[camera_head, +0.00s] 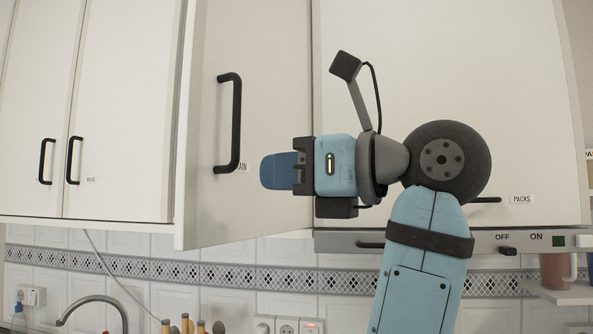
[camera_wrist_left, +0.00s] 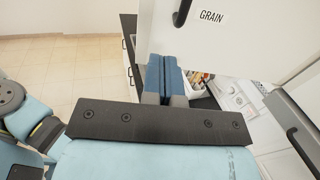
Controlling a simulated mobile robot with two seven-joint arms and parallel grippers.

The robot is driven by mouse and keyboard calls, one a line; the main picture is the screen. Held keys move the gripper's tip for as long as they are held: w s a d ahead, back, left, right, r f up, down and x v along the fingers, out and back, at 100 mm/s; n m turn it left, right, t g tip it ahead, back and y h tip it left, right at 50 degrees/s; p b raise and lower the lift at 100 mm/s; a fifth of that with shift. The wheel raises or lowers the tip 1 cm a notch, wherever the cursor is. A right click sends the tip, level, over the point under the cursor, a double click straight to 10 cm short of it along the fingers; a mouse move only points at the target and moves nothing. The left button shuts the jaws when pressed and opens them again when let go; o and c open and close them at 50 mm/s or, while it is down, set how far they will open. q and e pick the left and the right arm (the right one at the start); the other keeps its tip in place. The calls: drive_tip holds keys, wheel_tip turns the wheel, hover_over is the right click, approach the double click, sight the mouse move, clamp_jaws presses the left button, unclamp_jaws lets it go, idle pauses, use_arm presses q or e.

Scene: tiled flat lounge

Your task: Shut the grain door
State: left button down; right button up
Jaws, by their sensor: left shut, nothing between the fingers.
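The grain door (camera_head: 215,205) is a pale cabinet door standing partly open, its left edge swung out toward me. It has a black bar handle (camera_head: 235,125) and a partly hidden label. In the left wrist view the door (camera_wrist_left: 240,45) fills the upper right, with its GRAIN label readable and the handle's end (camera_wrist_left: 182,12) at the top. My left gripper (camera_head: 266,171) is shut and empty, pointing left across the door's front in the head view. Its blue fingers (camera_wrist_left: 162,62) overlap the door's lower edge in the wrist view; contact cannot be told. My right gripper is out of view.
Closed cabinet doors (camera_head: 120,110) stand at left, and a PACKS door (camera_head: 480,90) at right above a hood strip (camera_head: 440,242). A tap (camera_head: 95,300) and wooden-handled utensils (camera_head: 185,323) are below. Tiled floor (camera_wrist_left: 70,65) is open at left in the wrist view.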

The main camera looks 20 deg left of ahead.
sight(204, 176)
use_arm(q)
drive_tip(key=a, duration=0.9)
drive_tip(key=shift+w+a+p, duration=0.1)
drive_tip(key=shift+w+p, duration=0.25)
drive_tip(key=shift+p, duration=0.05)
drive_tip(key=shift+a, duration=0.1)
